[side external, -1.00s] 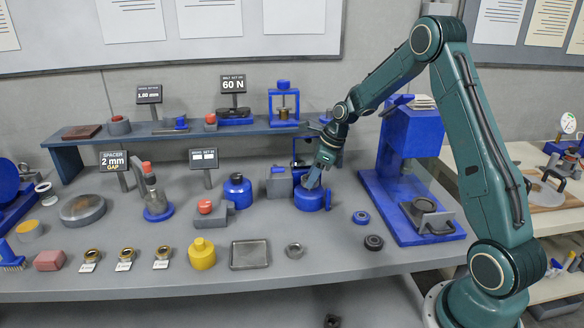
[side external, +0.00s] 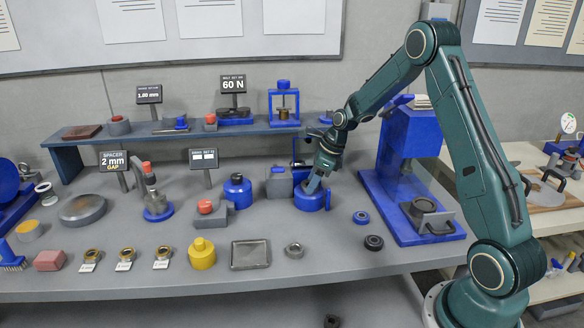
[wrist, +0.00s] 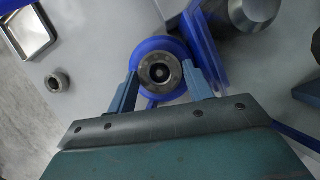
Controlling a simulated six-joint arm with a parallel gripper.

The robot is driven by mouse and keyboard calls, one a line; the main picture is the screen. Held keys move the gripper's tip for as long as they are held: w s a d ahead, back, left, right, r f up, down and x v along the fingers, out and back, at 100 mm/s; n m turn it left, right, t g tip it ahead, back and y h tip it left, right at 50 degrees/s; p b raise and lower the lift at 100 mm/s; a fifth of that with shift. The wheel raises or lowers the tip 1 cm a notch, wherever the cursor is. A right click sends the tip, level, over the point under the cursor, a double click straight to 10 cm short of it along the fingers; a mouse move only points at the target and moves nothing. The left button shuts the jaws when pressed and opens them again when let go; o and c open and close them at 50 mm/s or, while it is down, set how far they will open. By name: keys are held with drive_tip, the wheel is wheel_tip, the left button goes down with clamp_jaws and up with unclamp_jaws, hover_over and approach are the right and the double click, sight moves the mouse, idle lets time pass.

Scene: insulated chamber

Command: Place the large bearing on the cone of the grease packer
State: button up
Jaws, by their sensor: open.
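The grease packer (side external: 311,200) is a round blue pot on the bench, under my gripper (side external: 314,184). In the wrist view, the blue rim of the packer (wrist: 141,55) surrounds a grey metal ring (wrist: 160,72) with a dark middle and a small lighter centre. This looks like the large bearing around the cone tip, but I cannot tell for certain. My gripper (wrist: 160,78) is open, with one finger on each side of the ring. The fingertips overlap the blue rim. In the side view my gripper hides the ring.
A steel ring (side external: 294,250), a black ring (side external: 373,242) and a blue ring (side external: 360,217) lie in front. A blue press (side external: 408,135) rises to the right. A grey block (side external: 279,182) stands close left.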

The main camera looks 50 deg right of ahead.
drive_tip(key=shift+r, duration=0.15)
drive_tip(key=v, duration=1.2)
idle(0.3)
drive_tip(key=s+a+r+n+h, duration=0.1)
drive_tip(key=s+a+r+n, duration=0.4)
drive_tip(key=a+n, duration=0.2)
drive_tip(key=s+a+r+n, duration=0.5)
drive_tip(key=a+n, duration=0.2)
drive_tip(key=s+a+n+t, duration=0.1)
drive_tip(key=s+a+n, duration=0.2)
drive_tip(key=s+n, duration=0.5)
drive_tip(key=s+a+n+h, duration=0.1)
drive_tip(key=s+a+n, duration=0.2)
drive_tip(key=s+n, duration=0.5)
drive_tip(key=shift+a+f+t, duration=0.2)
drive_tip(key=shift+a+t, duration=0.15)
drive_tip(key=shift+t, duration=0.05)
